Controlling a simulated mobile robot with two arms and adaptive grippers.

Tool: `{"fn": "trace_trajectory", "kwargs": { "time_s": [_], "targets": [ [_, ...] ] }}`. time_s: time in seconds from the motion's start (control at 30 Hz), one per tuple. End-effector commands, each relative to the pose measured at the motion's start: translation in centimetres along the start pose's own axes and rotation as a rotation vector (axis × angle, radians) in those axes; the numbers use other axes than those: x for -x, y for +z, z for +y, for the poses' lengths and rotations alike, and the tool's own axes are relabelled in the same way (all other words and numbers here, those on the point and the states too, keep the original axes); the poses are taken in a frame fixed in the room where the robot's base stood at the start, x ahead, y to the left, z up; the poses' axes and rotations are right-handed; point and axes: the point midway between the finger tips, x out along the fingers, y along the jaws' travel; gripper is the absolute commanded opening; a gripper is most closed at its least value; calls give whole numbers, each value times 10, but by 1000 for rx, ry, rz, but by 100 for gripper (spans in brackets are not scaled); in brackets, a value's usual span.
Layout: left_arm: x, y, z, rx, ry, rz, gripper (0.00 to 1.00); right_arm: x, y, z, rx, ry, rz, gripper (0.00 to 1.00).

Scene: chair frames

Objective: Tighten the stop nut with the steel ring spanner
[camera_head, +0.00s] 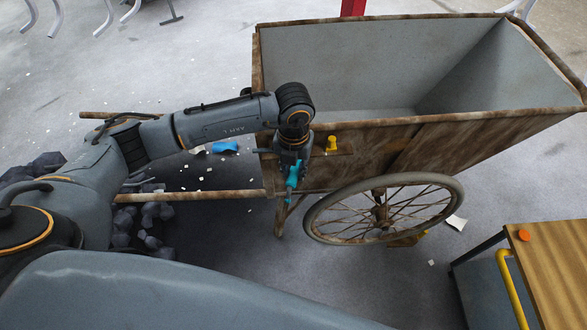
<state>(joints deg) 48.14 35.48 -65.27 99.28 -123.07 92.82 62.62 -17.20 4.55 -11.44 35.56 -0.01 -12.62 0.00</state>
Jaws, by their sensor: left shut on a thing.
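My left gripper (291,188) points down at the near left corner of the wooden cart (440,150), in front of its side and left of the wheel. It is shut on a small teal thing (292,177), seen mostly against the gripper. I cannot tell whether this is part of the steel ring spanner. I cannot make out the stop nut; the gripper and wrist cover part of that corner. A yellow peg-like thing (332,143) stands on a small ledge of the cart, just right of my left wrist. My right gripper is not in view.
The spoked cart wheel (382,208) is close right of the gripper. A wooden shaft (190,196) runs left from the cart. Dark lumps (150,215) and a blue thing (225,147) lie on the floor. A wood-topped trolley (555,262) with an orange disc (524,235) stands lower right.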

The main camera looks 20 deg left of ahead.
Motion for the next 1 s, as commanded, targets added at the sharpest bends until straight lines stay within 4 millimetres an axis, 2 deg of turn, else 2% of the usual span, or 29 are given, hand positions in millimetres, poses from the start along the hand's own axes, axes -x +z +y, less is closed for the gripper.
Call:
{"fn": "trace_trajectory", "kwargs": {
  "time_s": [0.37,1.0],
  "targets": [
    [-1,0,0,0,0,-1,0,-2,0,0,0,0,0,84],
    [-16,0,0,0,0,-1,0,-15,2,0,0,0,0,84]
  ]
}}
